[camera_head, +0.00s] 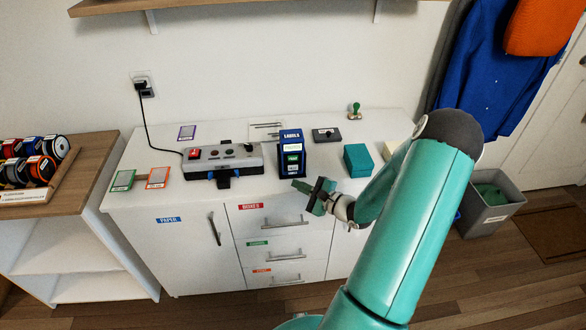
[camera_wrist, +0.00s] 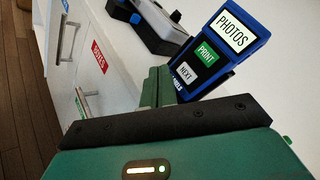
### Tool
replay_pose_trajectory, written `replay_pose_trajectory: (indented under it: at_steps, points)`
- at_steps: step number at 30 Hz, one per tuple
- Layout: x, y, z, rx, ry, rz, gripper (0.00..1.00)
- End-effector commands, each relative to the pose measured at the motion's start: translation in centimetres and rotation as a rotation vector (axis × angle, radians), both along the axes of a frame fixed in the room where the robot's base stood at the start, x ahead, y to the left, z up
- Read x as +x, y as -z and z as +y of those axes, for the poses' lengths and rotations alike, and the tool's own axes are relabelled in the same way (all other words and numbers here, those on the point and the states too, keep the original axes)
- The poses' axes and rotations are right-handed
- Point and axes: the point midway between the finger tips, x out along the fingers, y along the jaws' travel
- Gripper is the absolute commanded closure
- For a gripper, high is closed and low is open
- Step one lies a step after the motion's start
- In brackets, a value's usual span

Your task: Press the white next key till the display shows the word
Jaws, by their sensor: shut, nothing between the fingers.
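The blue label maker (camera_head: 291,153) stands near the front edge of the white cabinet top. In the wrist view its display (camera_wrist: 231,30) reads PHOTOS. Below the display are a green PRINT key (camera_wrist: 207,54) and the white NEXT key (camera_wrist: 185,72). My teal gripper (camera_head: 300,186) is in front of the label maker, low and slightly to its right. Its fingers (camera_wrist: 158,82) are shut and empty. In the wrist view the fingertips show just left of the NEXT key; I see no contact with it.
A grey device (camera_head: 222,160) with a red button stands left of the label maker. A teal box (camera_head: 357,160), a dark stamp pad (camera_head: 327,134) and a green stamp (camera_head: 354,111) are to the right and behind. Labelled drawers (camera_head: 281,250) lie below the front edge.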

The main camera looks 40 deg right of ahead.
Motion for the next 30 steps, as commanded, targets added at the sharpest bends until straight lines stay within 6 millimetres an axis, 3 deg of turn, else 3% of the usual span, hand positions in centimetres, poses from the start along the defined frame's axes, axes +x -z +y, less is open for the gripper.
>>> replay_pose_trajectory:
  at_steps: [10, 30]
  points:
    - [3.0, 0.0, -1.9, 0.0, -0.001, 0.0, 1.0]
    - [3.2, 0.0, -2.1, 0.0, -0.001, 0.0, 1.0]
